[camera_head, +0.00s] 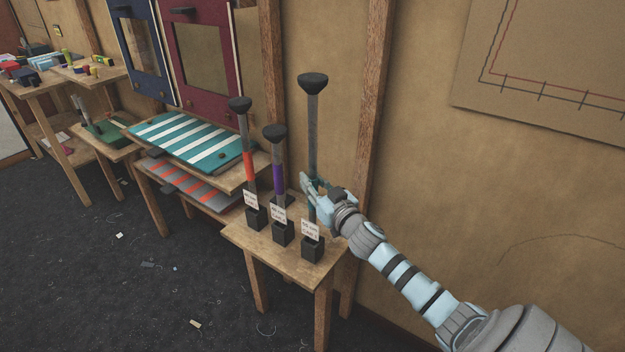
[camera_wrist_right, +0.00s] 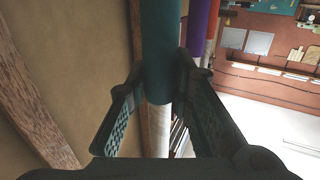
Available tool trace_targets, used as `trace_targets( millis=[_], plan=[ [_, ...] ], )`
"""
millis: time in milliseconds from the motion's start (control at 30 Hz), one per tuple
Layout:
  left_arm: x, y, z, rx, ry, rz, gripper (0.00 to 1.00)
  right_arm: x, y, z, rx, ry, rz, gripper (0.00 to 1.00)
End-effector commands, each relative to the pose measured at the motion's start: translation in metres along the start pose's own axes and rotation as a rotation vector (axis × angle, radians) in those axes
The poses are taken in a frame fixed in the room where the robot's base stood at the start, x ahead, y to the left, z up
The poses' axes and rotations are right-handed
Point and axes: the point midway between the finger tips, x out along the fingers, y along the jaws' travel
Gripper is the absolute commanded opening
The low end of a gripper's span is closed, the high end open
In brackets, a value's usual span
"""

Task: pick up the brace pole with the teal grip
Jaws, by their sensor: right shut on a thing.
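The brace pole with the teal grip (camera_head: 312,207) stands upright at the right of the small wooden stand, with a dark flared cap (camera_head: 313,82) on top. My right gripper (camera_head: 312,184) is shut on it at the teal part. In the right wrist view the teal grip (camera_wrist_right: 160,45) passes between the two fingers of the right gripper (camera_wrist_right: 161,82). A label hides the pole's lower end, so I cannot tell whether it sits in its black block (camera_head: 313,249). My left gripper is not in view.
A pole with a purple grip (camera_head: 278,180) and one with a red grip (camera_head: 249,166) stand close by on the left, in black blocks on the stand (camera_head: 252,238). Racks with striped canvases (camera_head: 190,137) are farther left. The wall (camera_head: 420,130) is close behind.

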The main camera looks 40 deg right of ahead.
Motion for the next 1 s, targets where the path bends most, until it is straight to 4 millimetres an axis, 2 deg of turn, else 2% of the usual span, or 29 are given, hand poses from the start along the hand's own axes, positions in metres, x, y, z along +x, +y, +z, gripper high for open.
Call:
trace_targets(
  millis=[167,267,600,767,1000],
  plan=[
    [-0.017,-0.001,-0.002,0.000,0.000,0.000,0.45,0.000,0.000,-0.030,-0.001,0.003,-0.001,0.00],
    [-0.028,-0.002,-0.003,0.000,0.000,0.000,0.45,0.000,0.000,-0.056,-0.003,0.006,-0.002,0.00],
    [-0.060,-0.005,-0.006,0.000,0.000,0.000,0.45,0.000,-0.001,-0.166,-0.004,0.007,-0.002,0.00],
    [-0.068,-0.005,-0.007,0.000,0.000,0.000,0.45,0.000,0.000,-0.195,-0.002,0.003,-0.001,0.00],
    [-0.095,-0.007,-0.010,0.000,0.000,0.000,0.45,0.000,-0.001,-0.229,-0.002,0.002,-0.001,0.00]
  ],
)
